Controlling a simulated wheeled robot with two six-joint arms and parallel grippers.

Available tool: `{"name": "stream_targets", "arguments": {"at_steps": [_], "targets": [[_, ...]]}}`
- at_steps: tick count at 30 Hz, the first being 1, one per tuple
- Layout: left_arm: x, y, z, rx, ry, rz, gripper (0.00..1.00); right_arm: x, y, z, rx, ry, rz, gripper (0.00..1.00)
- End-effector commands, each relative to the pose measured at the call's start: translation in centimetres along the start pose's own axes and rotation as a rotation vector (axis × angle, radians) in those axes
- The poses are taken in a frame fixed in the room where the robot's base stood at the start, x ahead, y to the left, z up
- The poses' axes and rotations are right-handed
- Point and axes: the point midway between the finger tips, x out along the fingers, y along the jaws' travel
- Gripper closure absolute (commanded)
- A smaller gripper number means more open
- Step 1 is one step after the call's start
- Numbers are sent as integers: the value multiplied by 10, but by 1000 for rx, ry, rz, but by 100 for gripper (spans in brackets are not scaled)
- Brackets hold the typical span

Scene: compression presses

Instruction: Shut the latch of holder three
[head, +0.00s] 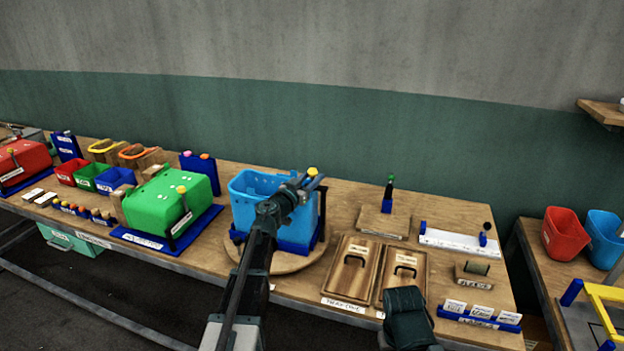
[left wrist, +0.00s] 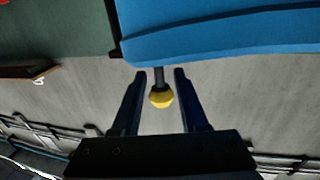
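The blue holder (head: 258,196) stands on a blue base on a round wooden board; it is third in line after the red and green ones. I cannot read a number on it. Its latch is a dark lever with a yellow knob (head: 312,172), seen at the holder's upper right. In the left wrist view the knob (left wrist: 160,97) hangs on a dark stem below the blue body (left wrist: 215,30). My left gripper (head: 306,184) is open, with its fingers on either side of the knob and gaps showing. My right gripper's fingers are not seen.
The green holder (head: 165,202) and red holder (head: 24,160) stand to the left, with small bins between. Two wooden lids with handles (head: 353,261) lie right of the round board. A white-topped rail (head: 455,241) and a label rack (head: 478,316) are further right.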

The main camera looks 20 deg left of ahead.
Motion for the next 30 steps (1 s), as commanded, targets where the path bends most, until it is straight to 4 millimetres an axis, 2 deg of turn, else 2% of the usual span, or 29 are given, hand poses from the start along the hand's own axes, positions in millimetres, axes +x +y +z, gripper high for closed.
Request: {"name": "stream_targets", "arguments": {"at_steps": [6, 10, 21, 27, 30], "targets": [[-1, 1, 1, 2, -1, 1, 57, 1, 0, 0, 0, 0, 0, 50], [-14, 2, 1, 3, -1, 0, 57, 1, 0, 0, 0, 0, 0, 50], [-93, 2, 1, 2, -1, -2, 57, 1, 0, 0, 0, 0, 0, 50], [-124, 1, 1, 1, -1, -2, 57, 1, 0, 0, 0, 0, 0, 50], [-132, 1, 1, 1, -1, 0, 57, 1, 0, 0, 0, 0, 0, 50]]}}
